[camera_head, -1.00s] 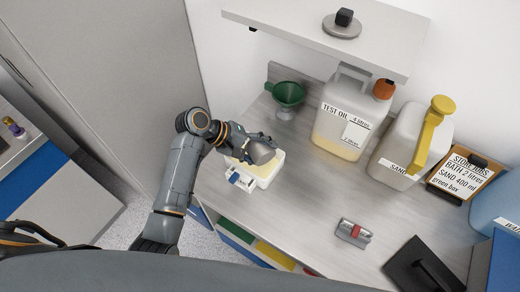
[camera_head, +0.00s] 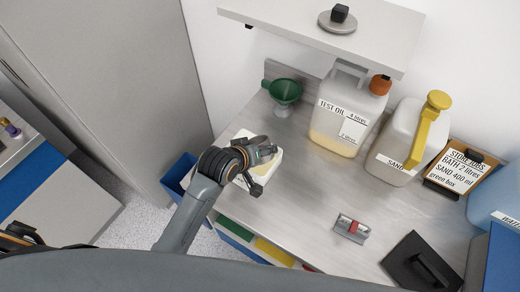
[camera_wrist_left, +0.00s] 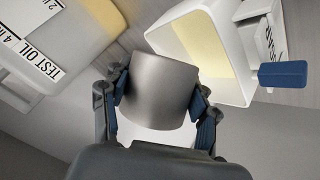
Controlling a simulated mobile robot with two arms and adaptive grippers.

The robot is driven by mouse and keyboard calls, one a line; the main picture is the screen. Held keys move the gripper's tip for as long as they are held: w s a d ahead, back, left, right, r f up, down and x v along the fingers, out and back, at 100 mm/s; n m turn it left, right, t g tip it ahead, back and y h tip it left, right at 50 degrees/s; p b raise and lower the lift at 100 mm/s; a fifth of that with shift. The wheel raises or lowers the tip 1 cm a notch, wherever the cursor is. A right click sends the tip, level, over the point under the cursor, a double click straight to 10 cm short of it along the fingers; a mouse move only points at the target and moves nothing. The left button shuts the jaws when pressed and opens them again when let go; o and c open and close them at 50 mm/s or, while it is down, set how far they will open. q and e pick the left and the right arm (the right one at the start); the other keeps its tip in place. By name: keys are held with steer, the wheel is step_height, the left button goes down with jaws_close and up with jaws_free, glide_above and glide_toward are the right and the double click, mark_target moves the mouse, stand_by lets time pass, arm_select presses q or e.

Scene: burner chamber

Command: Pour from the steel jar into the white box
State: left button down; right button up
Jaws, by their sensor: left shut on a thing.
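The steel jar (camera_wrist_left: 163,88) is between the fingers of my left gripper (camera_wrist_left: 160,100), which is shut on it, in the left wrist view. In the head view my left gripper (camera_head: 262,150) is over the white box (camera_head: 272,170) and mostly hides the jar. The box also shows in the left wrist view (camera_wrist_left: 236,88), beside the jar, with yellow inside and a blue handle-like part. The jar's mouth and its contents are not clear, and I see no falling stream. My right gripper is not in view.
A green funnel (camera_head: 285,92) stands behind the box. The test oil container (camera_head: 345,110), sand container (camera_head: 400,145) and note board (camera_head: 458,168) stand to the right, under or near a shelf (camera_head: 330,30). The middle bench is clear up to a small red-and-grey item (camera_head: 351,229).

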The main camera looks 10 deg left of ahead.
arm_select(q)
steer(key=shift+w+a+f+m+t+y+b, duration=0.15)
steer(key=shift+f+m+t+y+b, duration=0.55)
steer(key=shift+t+b, duration=0.4)
steer(key=shift+w+t+b, duration=0.1)
steer(key=shift+t+b, duration=0.25)
steer(key=shift+t, duration=0.05)
steer(key=shift+f+y+b, duration=0.15)
steer(key=shift+y+b, duration=0.15)
steer(key=shift+b, duration=0.05)
steer(key=t+b, duration=0.1)
steer(key=b, duration=0.1)
steer(key=f+m+t+y+b, duration=0.1)
steer(key=b, duration=0.1)
steer(key=shift+w+a, duration=0.25)
steer(key=shift+a, duration=0.05)
steer(key=shift+m+b, duration=0.3)
steer(key=shift+b, duration=0.05)
steer(key=shift+w+r, duration=0.1)
